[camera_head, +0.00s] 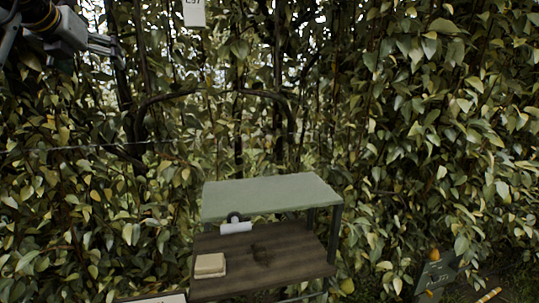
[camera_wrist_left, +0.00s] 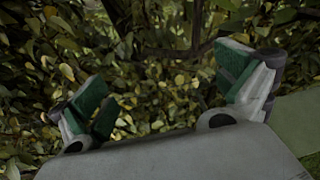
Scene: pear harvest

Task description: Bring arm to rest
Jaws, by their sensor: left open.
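My left arm comes in at the upper left of the head view. Its left gripper (camera_head: 110,46) is in front of the leaves, high above and to the left of the cart. In the left wrist view the left gripper (camera_wrist_left: 165,88) has its two green-padded fingers spread wide. Only leaves and branches show between them, and it holds nothing. My right gripper is in neither view.
A cart with a green top (camera_head: 270,193) and a brown lower shelf (camera_head: 290,262) stands at the lower middle. The shelf bears a pale block (camera_head: 210,265). Dense foliage (camera_head: 430,110) fills the background. A white tag (camera_head: 194,13) hangs at the top.

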